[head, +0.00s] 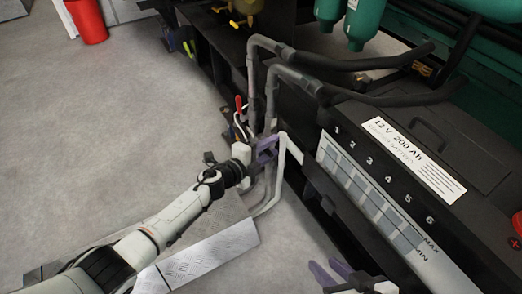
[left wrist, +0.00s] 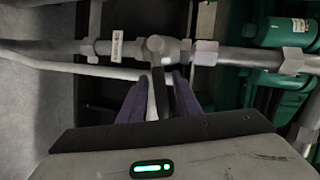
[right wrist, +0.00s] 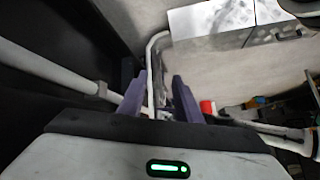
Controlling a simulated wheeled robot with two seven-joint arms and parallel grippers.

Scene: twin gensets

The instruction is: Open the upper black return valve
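The valve (left wrist: 157,45) with a black lever (left wrist: 159,92) sits on a grey pipe in the left wrist view; the lever points toward the camera. My left gripper (head: 267,147) is at the pipes in the head view. In the left wrist view its purple fingers (left wrist: 160,80) stand on either side of the black lever, with slim gaps showing. In the head view the fingers hide most of the valve. My right gripper (head: 337,270) is open and empty low beside the battery; it also shows in the right wrist view (right wrist: 159,80).
A red-handled valve (head: 239,104) stands just behind my left gripper. Thick grey pipes (head: 253,85) rise there. A black battery box (head: 405,165) fills the right. A red bin (head: 87,22) stands far back; the left floor is clear.

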